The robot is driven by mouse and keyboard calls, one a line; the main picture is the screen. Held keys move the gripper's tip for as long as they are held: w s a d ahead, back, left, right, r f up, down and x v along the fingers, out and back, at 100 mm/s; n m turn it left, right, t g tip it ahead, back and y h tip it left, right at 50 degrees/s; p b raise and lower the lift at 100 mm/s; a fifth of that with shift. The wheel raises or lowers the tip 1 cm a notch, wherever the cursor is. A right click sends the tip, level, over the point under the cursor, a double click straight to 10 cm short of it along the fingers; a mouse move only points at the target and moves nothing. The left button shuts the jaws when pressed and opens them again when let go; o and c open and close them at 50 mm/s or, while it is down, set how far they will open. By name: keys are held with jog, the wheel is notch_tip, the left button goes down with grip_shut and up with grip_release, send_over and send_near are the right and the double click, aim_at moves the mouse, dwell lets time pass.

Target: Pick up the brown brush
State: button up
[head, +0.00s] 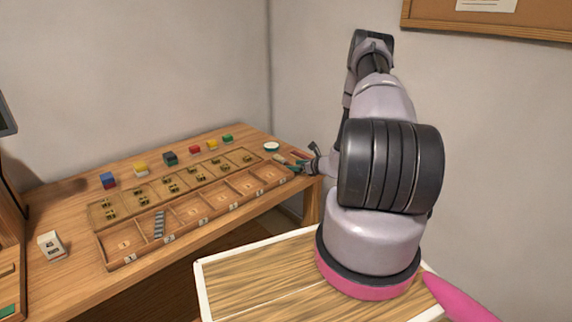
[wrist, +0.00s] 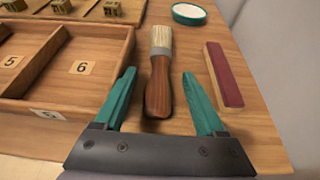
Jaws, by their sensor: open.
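The brown brush (wrist: 159,83) lies on the wooden table in the wrist view, its pale bristles pointing away and its brown handle toward me. My gripper (wrist: 159,90) is open, with one teal finger on each side of the brush handle. Both fingers are apart from the handle, and nothing is held. I cannot tell the exact height of the fingertips above the table. In the head view my gripper (head: 305,164) is at the right end of the table, small and partly hidden by my arm. The brush is too small there to make out surely.
A red-topped wooden block (wrist: 224,74) lies close to the right of my right finger. A wooden compartment tray (wrist: 65,101) with numbered labels is just left of my left finger. A round white-and-teal dish (wrist: 188,14) sits beyond. Coloured blocks (head: 170,158) stand along the table's back.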

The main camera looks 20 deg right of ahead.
grip_shut()
